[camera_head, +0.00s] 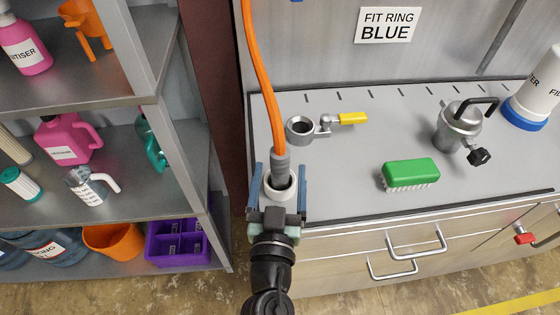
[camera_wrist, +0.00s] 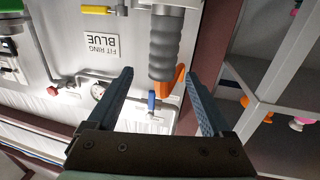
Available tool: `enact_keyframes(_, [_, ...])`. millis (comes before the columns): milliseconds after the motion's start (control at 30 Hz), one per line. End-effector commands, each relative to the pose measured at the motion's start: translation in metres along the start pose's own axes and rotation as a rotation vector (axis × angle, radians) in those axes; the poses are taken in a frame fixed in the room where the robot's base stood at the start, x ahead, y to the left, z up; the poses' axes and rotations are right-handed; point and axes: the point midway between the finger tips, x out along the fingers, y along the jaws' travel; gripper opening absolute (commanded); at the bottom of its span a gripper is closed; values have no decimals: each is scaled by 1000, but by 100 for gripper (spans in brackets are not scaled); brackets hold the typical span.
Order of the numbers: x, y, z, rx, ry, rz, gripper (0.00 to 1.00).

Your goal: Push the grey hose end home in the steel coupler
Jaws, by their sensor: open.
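The orange hose (camera_head: 264,75) hangs down from the top of the head view and ends in a grey ribbed hose end (camera_head: 281,166). This end meets a pale round collar or cup (camera_head: 270,188) with a dark opening; how they fit together is unclear. My gripper (camera_head: 280,178) is open, one finger on each side of the hose end. In the wrist view, the ribbed hose end (camera_wrist: 163,48) shows between and beyond the spread fingers (camera_wrist: 157,74), with no clear contact. The steel coupler (camera_head: 300,129), a ring with a yellow-handled valve, sits on the counter behind.
A green brush (camera_head: 409,173), a steel pot (camera_head: 459,128) and a blue-based white container (camera_head: 537,92) stand on the counter (camera_head: 346,188) to the right. Shelves (camera_head: 190,102) with bottles, jugs and bins are at left. The counter between coupler and brush is clear.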

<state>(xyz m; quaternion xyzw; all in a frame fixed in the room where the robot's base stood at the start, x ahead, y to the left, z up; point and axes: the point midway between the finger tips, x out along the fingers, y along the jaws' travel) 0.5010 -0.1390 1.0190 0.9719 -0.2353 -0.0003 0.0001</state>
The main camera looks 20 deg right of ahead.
Motion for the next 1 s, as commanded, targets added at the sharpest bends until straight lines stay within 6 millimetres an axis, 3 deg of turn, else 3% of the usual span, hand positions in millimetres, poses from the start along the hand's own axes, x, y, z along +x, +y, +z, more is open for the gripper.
enact_keyframes(100, [18,0,-3,0,1,2,84])
enact_keyframes(367, [34,0,0,0,1,2,84])
enact_keyframes(700, [75,-2,7,0,1,3,84])
enact_keyframes(1000, [82,-3,9,0,1,1,84])
